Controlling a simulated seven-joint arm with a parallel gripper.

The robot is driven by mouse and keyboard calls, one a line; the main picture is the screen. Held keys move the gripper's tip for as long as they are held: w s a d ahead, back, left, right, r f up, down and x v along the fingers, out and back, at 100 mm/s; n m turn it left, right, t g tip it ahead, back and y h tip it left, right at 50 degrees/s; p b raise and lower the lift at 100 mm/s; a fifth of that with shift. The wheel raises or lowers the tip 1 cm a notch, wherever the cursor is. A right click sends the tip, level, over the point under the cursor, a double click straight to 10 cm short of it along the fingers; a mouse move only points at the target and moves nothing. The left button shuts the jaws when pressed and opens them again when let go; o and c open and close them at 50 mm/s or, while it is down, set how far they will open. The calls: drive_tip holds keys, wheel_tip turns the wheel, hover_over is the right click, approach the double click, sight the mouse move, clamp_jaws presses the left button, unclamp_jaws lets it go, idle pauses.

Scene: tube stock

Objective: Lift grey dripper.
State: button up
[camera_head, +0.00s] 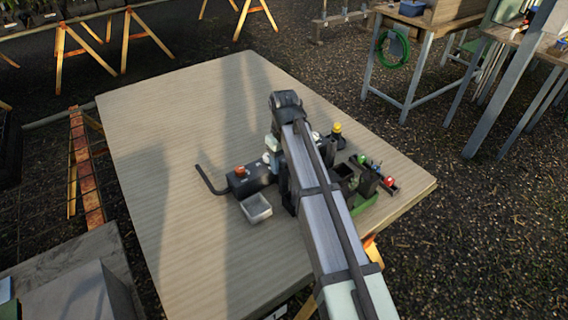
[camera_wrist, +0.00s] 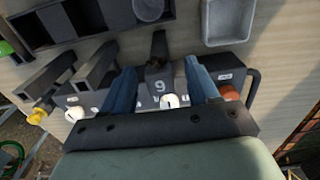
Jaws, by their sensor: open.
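In the wrist view, a dark grey piece marked "9" (camera_wrist: 160,84), which looks like the grey dripper, sits between the two blue fingers of my gripper (camera_wrist: 160,70). A dark arm of it extends away from me, and a white round knob (camera_wrist: 170,101) shows at its near end. My gripper is open, with one finger on each side of the piece; a gap shows beside the fingers, and I cannot tell whether either touches. In the head view my arm covers the piece and most of the gripper.
A dark unit with a red knob (camera_head: 239,171) and bent black handle (camera_head: 207,182) stands left of my arm, near a small grey tray (camera_head: 257,207). Yellow-topped (camera_head: 336,129) and other colour-tipped dark parts crowd the right. The wooden table (camera_head: 180,120) is clear at left and back.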

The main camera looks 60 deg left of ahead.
drive_tip(key=shift+c, duration=0.4)
drive_tip(key=c, duration=0.9)
drive_tip(key=shift+c, duration=0.2)
